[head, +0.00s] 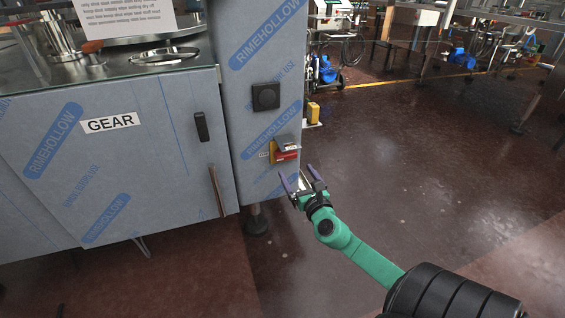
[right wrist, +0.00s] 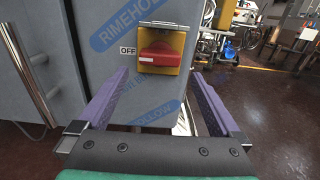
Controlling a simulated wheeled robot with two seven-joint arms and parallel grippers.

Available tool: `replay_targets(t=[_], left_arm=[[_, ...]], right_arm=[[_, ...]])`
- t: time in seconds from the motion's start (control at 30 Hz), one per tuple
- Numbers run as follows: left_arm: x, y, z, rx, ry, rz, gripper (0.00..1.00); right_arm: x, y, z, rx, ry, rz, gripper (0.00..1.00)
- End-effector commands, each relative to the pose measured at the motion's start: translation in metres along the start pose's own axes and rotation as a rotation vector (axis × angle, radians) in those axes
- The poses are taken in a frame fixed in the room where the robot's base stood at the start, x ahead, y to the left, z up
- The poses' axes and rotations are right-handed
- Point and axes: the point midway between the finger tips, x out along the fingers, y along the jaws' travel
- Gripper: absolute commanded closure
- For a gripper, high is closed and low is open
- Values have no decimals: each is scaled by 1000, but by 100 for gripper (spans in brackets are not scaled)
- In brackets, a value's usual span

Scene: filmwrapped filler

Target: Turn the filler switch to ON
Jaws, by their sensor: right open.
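The filler switch (head: 285,152) is a red rotary handle on a yellow plate, low on the machine's narrow blue film-wrapped column. In the right wrist view the red handle (right wrist: 157,58) lies roughly horizontal, with an OFF label (right wrist: 128,50) at its left and a metal bracket above it. My right gripper (head: 294,176) is open just below and in front of the switch, apart from it. In the right wrist view its purple fingers (right wrist: 162,85) spread to both sides below the handle, with nothing between them. My left gripper is not in view.
The machine's cabinet door (head: 110,150), marked GEAR, has a vertical handle (head: 216,191) left of the switch. A black square knob (head: 265,96) sits above the switch. The dark floor (head: 420,160) to the right is open. Carts and equipment stand at the back.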

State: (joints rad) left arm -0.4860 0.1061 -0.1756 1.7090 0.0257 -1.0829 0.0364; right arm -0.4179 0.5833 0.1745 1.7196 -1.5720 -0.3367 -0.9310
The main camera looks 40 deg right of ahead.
Motion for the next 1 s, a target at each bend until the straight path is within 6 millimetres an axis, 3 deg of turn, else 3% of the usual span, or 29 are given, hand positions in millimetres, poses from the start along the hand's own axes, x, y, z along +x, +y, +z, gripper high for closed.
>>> replay_targets(t=[0.1, 0.3, 0.67, 0.83, 1.0], left_arm=[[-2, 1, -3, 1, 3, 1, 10], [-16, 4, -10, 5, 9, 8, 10], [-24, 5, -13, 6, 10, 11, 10], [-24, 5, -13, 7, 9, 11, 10], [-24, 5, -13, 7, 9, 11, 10]], right_arm=[[31, 0, 0, 2, -3, -1, 0], [70, 0, -2, 3, -1, -1, 0], [80, 0, -2, 3, 3, 0, 0], [80, 0, -2, 4, 3, 0, 63], [80, 0, -2, 9, 3, 0, 63]])
